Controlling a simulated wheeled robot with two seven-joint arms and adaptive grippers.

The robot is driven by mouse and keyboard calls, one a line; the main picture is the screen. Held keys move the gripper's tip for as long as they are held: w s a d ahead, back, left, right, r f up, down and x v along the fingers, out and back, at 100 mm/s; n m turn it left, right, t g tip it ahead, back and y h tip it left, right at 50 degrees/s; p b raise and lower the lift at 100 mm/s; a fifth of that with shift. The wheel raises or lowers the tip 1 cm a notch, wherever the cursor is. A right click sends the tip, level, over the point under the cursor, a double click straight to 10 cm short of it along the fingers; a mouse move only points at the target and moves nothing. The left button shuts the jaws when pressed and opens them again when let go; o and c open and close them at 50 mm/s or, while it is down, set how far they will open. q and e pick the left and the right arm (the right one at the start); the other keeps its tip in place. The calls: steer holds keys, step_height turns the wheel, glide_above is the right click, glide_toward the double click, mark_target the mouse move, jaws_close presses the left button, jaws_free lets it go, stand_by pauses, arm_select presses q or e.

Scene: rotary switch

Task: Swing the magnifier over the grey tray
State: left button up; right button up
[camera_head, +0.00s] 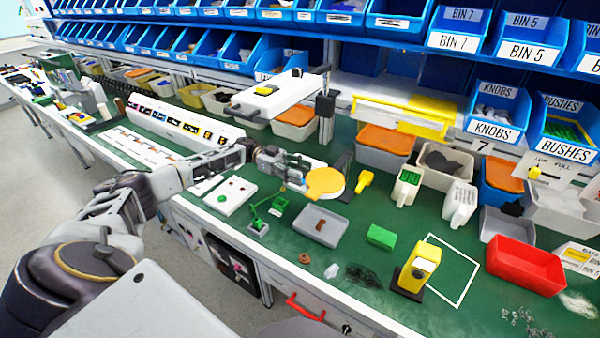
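The magnifier appears to be the round yellow-orange head (325,183) above the green bench, with a dark bracket just behind its right side. The grey tray (320,226) lies on the bench below and in front of it, with a small brown piece inside. My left gripper (301,177) reaches in from the left, its fingers at the left edge of the round head. Whether the fingers are closed on it or only touch it cannot be made out. The head sits behind the tray, not over it. My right gripper is not in view.
A green clamp-like stand (258,225) is left of the tray, a green block (381,236) to its right. A yellow device (420,265) and a red bin (525,266) stand farther right. Blue bins line the back.

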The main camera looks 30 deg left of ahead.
arm_select(q)
steer(key=a, duration=1.2)
stand_by(0.9)
stand_by(0.6)
